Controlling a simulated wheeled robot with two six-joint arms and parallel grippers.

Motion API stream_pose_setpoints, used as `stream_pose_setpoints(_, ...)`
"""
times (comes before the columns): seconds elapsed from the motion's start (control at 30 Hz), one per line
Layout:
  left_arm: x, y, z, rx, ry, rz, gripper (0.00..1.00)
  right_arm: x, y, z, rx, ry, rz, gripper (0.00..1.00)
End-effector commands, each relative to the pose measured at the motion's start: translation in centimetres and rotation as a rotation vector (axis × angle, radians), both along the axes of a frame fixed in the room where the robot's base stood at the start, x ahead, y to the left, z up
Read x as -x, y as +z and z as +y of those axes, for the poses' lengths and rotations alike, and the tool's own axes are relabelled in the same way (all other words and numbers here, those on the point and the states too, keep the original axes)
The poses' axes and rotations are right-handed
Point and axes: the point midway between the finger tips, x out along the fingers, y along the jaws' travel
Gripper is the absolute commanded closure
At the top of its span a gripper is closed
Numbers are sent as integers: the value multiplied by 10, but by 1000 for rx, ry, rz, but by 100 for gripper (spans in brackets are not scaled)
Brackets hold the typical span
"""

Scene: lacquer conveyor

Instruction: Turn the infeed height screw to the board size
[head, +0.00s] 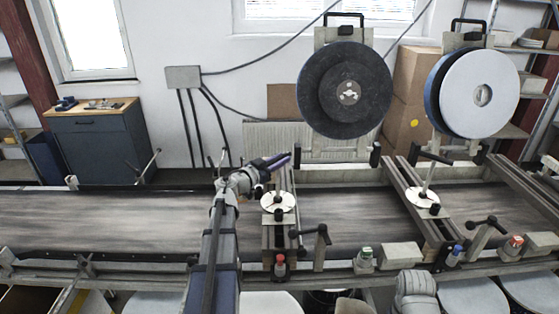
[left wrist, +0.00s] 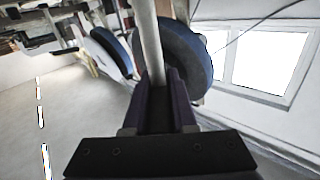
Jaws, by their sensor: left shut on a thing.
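The infeed height screw stands on the left cross-frame over the belt, with a round white dial (head: 278,203) around its foot. A black upright grip (head: 297,158) shows at its top. My left gripper (head: 279,161) reaches in from the left above the dial, its dark purple fingers at the screw's top. In the left wrist view a pale round rod (left wrist: 150,45) runs up from between the fingers (left wrist: 163,103), which are shut on it. The fingers hide part of the screw in the head view. The dial's markings are too small to read. My right gripper is out of view.
A second similar screw with a white dial (head: 422,198) stands on the right cross-frame. A black disc (head: 345,90) and a white disc (head: 480,94) hang behind. The dark conveyor belt (head: 100,218) is bare on the left. Crank handles (head: 320,236) and buttons line the front rail.

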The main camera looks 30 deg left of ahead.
Motion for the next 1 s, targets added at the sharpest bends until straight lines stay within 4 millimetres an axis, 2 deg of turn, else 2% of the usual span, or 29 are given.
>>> stream_pose_setpoints(0.3, -1, 0, 0, 0, -80, 0, 100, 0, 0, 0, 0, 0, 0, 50)
stream_pose_setpoints(0.77, -1, 0, -1, 0, -89, 0, 100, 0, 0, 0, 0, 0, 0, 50)
stream_pose_setpoints(0.8, -1, 0, -1, 0, -89, 0, 72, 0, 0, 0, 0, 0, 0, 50)
stream_pose_setpoints(1.0, 0, 0, -1, 0, -89, 0, 49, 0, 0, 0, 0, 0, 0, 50)
